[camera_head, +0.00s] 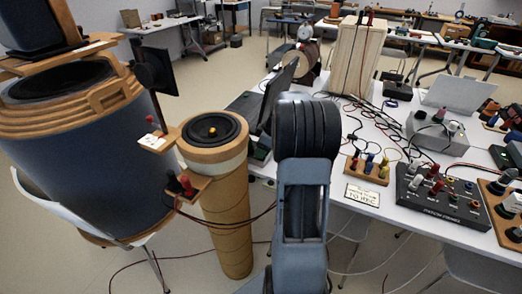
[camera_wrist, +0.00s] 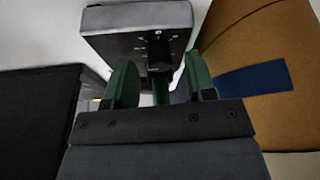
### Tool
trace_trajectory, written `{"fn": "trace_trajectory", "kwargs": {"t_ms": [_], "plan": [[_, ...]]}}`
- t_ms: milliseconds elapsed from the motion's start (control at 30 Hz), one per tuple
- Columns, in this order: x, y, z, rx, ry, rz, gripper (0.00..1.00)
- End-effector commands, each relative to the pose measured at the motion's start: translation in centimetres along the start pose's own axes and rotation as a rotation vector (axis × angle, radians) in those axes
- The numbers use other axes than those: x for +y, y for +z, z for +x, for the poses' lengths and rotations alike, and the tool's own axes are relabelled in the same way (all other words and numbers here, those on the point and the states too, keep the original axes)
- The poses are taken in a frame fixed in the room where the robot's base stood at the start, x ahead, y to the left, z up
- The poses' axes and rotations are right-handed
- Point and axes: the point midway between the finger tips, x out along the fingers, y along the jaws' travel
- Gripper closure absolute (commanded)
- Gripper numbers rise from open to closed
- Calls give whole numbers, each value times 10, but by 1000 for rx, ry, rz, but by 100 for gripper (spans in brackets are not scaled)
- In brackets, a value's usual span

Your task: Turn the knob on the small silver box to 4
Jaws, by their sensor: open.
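The small silver box (camera_wrist: 115,24) is at the top of the wrist view. Its dark front face carries a ring of small pale marks, too small to read. A black knob (camera_wrist: 159,53) sticks out of that face. My gripper (camera_wrist: 160,80) has two green fingers, apart, one to the left and one to the right below the knob. A narrow green piece shows between them, under the knob. I cannot tell whether either finger touches the knob. In the head view my dark arm hides the gripper, and I cannot make out this box there.
In the wrist view a brown curved surface with a blue patch (camera_wrist: 254,79) is close on the right, and a black block (camera_wrist: 38,120) on the left. In the head view a cardboard tube (camera_head: 226,205) stands left of my arm, and a black control box (camera_head: 440,197) lies right.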

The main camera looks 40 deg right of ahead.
Motion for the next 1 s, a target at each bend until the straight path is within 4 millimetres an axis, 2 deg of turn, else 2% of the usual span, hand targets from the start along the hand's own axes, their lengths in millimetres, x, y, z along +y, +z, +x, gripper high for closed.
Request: {"fn": "trace_trajectory", "kwargs": {"t_ms": [133,433,900,1000], "plan": [[0,0,7,0,-1,0,50],[0,0,8,0,0,1,50],[0,0,8,0,0,1,94],[0,0,8,0,0,2,99]]}}
